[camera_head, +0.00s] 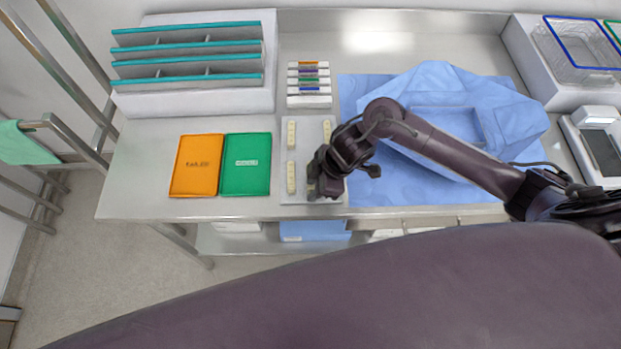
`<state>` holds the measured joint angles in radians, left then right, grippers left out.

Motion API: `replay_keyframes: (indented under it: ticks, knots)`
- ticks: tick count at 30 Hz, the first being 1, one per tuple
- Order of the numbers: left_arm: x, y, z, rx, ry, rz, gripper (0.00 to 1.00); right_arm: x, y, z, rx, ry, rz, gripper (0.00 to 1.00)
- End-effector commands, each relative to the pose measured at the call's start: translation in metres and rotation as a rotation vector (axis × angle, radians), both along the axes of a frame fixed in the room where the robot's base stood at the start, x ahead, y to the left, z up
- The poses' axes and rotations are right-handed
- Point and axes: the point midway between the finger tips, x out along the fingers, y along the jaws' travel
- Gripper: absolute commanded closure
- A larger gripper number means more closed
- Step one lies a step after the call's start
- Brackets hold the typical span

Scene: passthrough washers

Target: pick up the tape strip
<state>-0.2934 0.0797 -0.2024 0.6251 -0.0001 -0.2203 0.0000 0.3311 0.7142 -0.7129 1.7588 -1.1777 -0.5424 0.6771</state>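A pale board (309,141) lies near the table's front edge. Cream tape strips lie on it: one at the upper left (291,134), one at the lower left (291,178) and one at the upper right (327,131). My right gripper (316,192) points down over the lower right part of the board, just right of the lower left strip. The dark wrist and fingers hide that part of the board, so I cannot tell whether a strip is under or between the fingers. The finger gap is not clear. My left gripper is not in view.
An orange tray (196,165) and a green tray (246,164) lie left of the board. A slotted rack (188,62) stands behind them. Small labelled packs (309,89) lie behind the board. Blue draped cloth (440,82) fills the right, under my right arm.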

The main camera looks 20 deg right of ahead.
Motion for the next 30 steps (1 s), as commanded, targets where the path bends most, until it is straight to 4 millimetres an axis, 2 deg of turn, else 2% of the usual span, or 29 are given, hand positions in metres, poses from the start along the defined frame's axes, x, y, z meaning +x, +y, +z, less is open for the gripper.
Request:
replay_keyframes:
  ticks: [3, 10, 23, 30]
  knots:
    - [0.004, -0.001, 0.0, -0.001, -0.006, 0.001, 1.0, 0.0, 0.0, 0.0, 0.0, 0.0, 0.0, 0.72]
    - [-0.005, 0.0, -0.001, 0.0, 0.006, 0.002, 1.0, 0.0, 0.0, 0.0, 0.0, 0.0, 0.0, 1.0]
    - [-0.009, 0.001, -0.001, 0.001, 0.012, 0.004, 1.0, 0.0, 0.0, 0.001, 0.001, 0.0, 0.0, 1.0]
    - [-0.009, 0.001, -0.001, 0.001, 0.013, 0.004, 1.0, 0.002, 0.0, 0.018, 0.002, -0.004, 0.001, 1.0]
